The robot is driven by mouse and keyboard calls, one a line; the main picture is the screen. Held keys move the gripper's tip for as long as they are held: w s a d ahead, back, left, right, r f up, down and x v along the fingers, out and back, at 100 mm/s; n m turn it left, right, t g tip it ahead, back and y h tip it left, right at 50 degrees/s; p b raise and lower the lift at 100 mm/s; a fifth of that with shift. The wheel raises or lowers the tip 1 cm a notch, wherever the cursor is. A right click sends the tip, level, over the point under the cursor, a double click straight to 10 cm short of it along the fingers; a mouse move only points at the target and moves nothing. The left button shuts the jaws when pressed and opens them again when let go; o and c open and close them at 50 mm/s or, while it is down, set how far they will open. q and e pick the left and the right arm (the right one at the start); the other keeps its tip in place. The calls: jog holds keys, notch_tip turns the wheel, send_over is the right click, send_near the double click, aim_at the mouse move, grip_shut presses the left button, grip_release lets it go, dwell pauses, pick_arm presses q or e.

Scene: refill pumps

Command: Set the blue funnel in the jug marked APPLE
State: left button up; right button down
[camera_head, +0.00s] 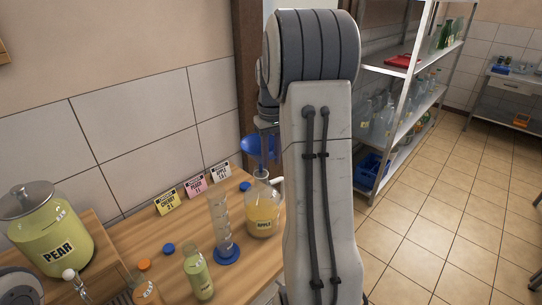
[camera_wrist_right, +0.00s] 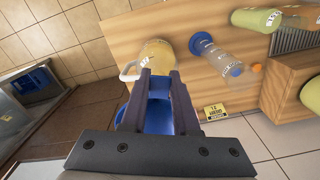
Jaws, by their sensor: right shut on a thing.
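The jug marked APPLE (camera_head: 264,222) stands on the wooden counter, holding yellow-orange liquid. My right gripper (camera_head: 264,126) is above it, shut on the blue funnel (camera_head: 257,149). The funnel's wide part is above the jug's mouth; I cannot tell whether its spout is inside the neck. In the right wrist view, the gripper fingers (camera_wrist_right: 160,74) reach over the blue funnel (camera_wrist_right: 160,118), and the jug (camera_wrist_right: 157,52) with its pale handle lies just beyond the fingertips. The fingers hide part of the funnel. My left gripper is not in view.
A measuring cylinder with a blue base (camera_head: 227,254) stands left of the jug. Green bottle (camera_head: 198,274), orange-capped bottle (camera_head: 147,290) and PEAR dispenser (camera_head: 58,240) stand farther left. Small cards (camera_head: 195,186) line the back. A metal shelf (camera_head: 400,130) stands right, beyond the arm.

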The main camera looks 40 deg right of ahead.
jog(key=shift+f+b, duration=1)
jog(key=shift+f, duration=0.65)
jog(key=c, duration=0.6)
grip_release()
notch_tip(320, 180, up, 10)
jog(key=shift+r+b, duration=0.25)
jog(key=shift+b, duration=0.6)
